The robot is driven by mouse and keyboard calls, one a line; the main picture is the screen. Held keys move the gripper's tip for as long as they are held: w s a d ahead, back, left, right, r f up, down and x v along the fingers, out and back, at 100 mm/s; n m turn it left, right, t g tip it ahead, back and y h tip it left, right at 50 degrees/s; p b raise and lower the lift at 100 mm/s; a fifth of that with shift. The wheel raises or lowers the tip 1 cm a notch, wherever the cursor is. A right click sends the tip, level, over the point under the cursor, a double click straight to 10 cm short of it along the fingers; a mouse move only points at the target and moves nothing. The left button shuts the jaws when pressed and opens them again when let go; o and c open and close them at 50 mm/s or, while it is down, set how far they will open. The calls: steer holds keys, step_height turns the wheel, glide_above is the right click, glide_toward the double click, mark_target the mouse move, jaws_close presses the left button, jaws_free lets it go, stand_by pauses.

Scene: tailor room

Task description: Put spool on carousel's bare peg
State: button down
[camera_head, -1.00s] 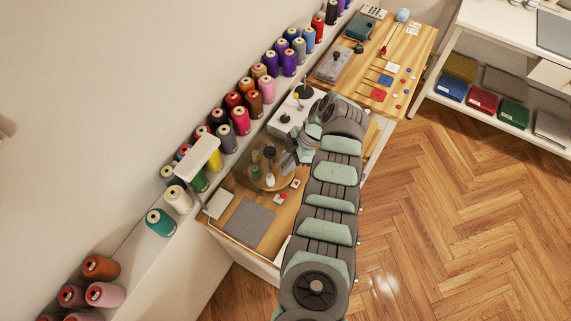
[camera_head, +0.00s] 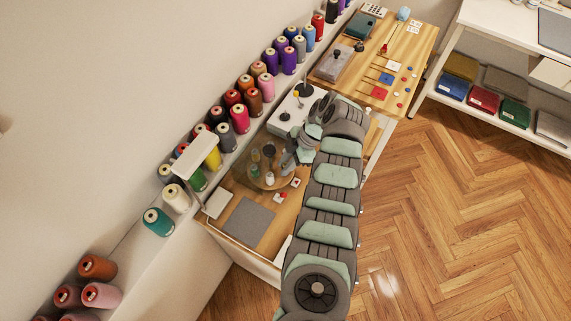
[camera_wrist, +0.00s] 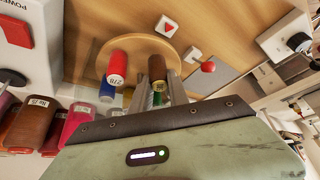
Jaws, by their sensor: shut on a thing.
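The carousel (camera_head: 258,183) is a round wooden disc on the workbench, with several small spools and a dark upright part showing on it. It also shows in the wrist view (camera_wrist: 103,58). My gripper (camera_head: 287,163) is low at the carousel's right side. In the wrist view, my gripper (camera_wrist: 158,84) is shut on a brown spool (camera_wrist: 157,67), which shows between its fingers over the disc. A red spool (camera_wrist: 117,66) labelled 270 is just left of it. A blue spool (camera_wrist: 107,91) and part of a green spool (camera_wrist: 157,98) are lower down. The bare peg cannot be made out.
A rack of large thread cones (camera_head: 240,120) runs along the wall behind. A white machine (camera_head: 283,122) stands beyond the carousel. A grey mat (camera_head: 245,222) lies nearer on the bench.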

steer(key=shift+f+b, duration=0.5)
steer(key=shift+f, duration=0.05)
steer(key=c, duration=1.2)
jaws_free()
steer(key=shift+r, duration=0.1)
steer(key=v, duration=1)
steer(key=shift+d+r, duration=0.2)
steer(key=shift+r, duration=0.2)
